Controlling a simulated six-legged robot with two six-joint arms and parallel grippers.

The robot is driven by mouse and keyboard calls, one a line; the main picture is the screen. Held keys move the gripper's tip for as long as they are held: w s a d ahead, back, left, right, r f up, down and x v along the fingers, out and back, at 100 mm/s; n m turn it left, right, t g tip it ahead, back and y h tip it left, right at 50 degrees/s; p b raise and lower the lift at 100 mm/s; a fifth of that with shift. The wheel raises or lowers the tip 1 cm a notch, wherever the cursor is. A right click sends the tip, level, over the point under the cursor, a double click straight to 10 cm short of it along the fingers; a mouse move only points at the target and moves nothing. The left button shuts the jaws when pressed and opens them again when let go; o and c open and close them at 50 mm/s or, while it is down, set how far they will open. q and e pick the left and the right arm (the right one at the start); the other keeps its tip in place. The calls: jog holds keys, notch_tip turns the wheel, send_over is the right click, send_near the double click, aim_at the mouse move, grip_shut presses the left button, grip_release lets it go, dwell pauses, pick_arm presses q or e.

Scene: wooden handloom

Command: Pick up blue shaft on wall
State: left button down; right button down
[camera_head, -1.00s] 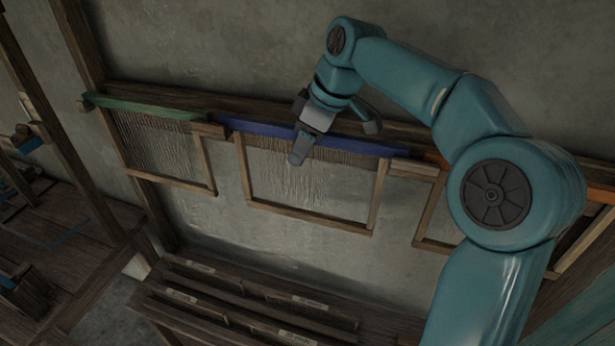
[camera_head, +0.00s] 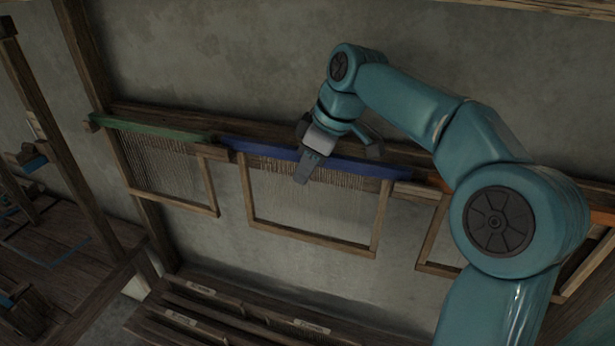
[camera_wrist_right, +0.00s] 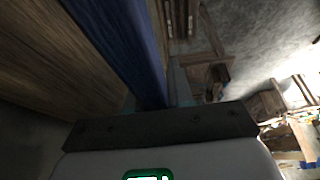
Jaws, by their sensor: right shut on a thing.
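The blue shaft (camera_head: 350,164) is the blue top bar of a wooden frame with hanging threads, on the wall in the middle of the head view. My right gripper (camera_head: 308,166) is shut on the blue shaft near its middle, with one finger in front of it. In the right wrist view the blue shaft (camera_wrist_right: 126,40) runs down between wood and the gripper's dark edge. The far finger is hidden behind the bar. My left gripper is not in view.
A green shaft (camera_head: 150,128) hangs to the left on the same wall rail. An orange-topped shaft (camera_head: 603,217) is at the right, partly behind my right arm. Below is a dark wooden rack (camera_head: 215,305) with labelled slats. Loom timbers (camera_head: 65,140) stand at the left.

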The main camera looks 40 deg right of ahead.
notch_tip(320, 180, up, 3)
jog(key=shift+r, duration=0.2)
jog(key=s+a+b, duration=0.2)
jog(key=s+a, duration=0.2)
jog(key=a, duration=0.4)
jog(key=s+a+b, duration=0.3)
jog(key=s+a, duration=0.1)
jog(key=a, duration=0.4)
jog(key=shift+r, duration=0.2)
jog(key=shift+s, duration=0.1)
